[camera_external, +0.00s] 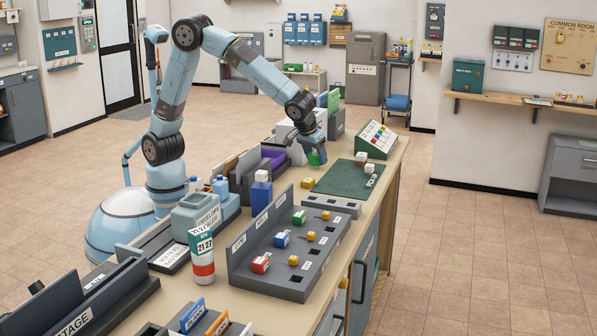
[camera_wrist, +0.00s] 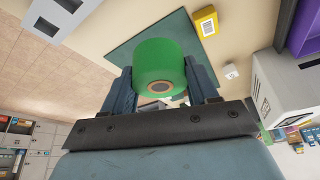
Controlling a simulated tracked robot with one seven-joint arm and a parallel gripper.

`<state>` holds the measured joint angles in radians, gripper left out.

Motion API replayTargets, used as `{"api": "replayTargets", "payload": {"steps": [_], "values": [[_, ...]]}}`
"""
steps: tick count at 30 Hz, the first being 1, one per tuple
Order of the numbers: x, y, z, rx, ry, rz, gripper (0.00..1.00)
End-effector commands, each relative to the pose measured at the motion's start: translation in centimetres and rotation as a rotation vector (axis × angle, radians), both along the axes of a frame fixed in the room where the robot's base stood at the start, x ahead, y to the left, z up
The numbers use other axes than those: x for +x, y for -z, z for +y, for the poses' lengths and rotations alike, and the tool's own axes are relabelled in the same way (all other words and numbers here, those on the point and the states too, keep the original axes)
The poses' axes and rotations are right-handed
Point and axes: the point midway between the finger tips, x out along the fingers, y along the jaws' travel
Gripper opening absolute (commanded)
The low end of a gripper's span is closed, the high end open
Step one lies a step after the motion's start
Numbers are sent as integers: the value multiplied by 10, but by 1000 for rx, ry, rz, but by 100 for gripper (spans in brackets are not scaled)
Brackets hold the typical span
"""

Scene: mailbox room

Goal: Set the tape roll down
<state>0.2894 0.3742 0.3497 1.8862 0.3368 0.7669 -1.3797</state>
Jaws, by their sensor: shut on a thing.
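My gripper (camera_external: 315,149) is at the far part of the workbench, by the left edge of the green mat. It is shut on a green tape roll (camera_wrist: 160,66), which sits between the two fingers in the wrist view. In the external view the tape roll (camera_external: 314,159) shows only partly below the fingers. The roll appears close to the bench top; I cannot tell whether it touches. The green mat (camera_external: 338,183), marked PICK UP, lies to its right and also shows behind the roll in the wrist view (camera_wrist: 119,52).
A yellow block (camera_external: 308,183) lies near the mat's left edge. Two white blocks (camera_external: 361,158) sit at its right. A grey key rack (camera_external: 283,258) stands in front. A purple-topped bin (camera_external: 273,158) and a white box (camera_external: 290,129) are close to my gripper. A sloped panel (camera_external: 377,139) stands behind.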

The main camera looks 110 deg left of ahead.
Motion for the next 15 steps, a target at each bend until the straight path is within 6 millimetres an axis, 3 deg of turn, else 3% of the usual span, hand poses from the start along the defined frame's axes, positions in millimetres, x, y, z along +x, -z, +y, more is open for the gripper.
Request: {"api": "replayTargets", "payload": {"steps": [5,15], "values": [[17,12,3,1,-1,0,28],[79,40,8,1,0,0,28]]}}
